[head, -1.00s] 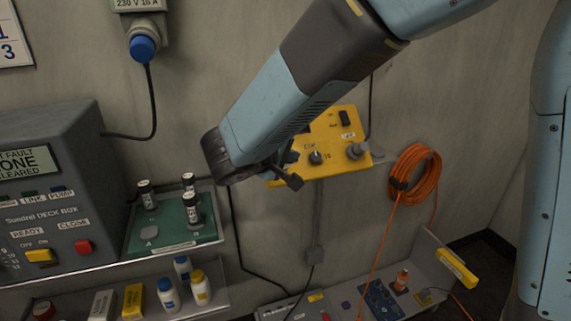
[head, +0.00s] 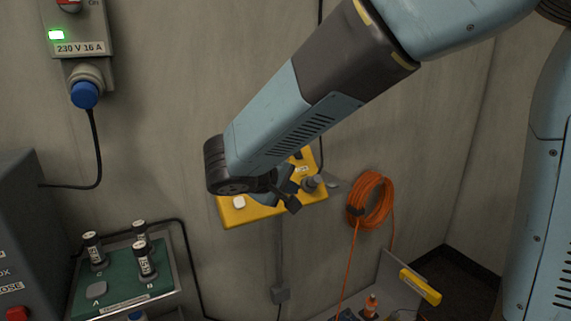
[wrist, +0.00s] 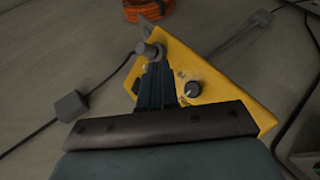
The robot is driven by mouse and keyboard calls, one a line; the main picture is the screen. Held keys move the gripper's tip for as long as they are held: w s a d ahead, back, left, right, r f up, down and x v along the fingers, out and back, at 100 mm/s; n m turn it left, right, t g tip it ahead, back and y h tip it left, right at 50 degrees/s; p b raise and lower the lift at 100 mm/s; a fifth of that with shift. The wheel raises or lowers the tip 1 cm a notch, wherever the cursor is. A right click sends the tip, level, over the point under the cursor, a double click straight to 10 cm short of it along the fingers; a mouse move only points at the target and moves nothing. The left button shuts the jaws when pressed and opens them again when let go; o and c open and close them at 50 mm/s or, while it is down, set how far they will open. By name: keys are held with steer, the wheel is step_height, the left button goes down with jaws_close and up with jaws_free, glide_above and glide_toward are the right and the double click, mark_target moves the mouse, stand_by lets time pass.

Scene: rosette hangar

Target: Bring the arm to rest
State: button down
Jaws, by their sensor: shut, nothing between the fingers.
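My arm reaches down from the upper right in the head view. My gripper (head: 289,199) is in front of the yellow control box (head: 240,212) on the wall and hides part of it. In the wrist view, my gripper's dark fingers (wrist: 156,72) are together with nothing between them. The yellow box (wrist: 225,88) lies behind them there, with a round dark knob and a grey plug showing. I cannot tell how far the fingertips are from the box.
An orange cable coil (head: 369,201) hangs right of the box. A power socket with a blue plug (head: 85,94) is at upper left. A low grey shelf with a yellow block (head: 420,286) is at lower right.

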steer(key=s+d+r+m+g, duration=0.1)
steer(key=s+d+m+g, duration=0.15)
steer(key=d, duration=0.55)
steer(key=s+d+r+m+g, duration=0.1)
steer(key=s+d+m+g, duration=0.15)
steer(key=d, duration=0.65)
steer(key=s+d+r+m+t+y, duration=0.1)
steer(key=s+d+m+y, duration=0.3)
steer(key=s, duration=0.8)
steer(key=shift+d+r+m+y, duration=0.5)
steer(key=shift+d+y, duration=0.5)
steer(key=shift+d, duration=1.1)
steer(key=shift+r, duration=0.1)
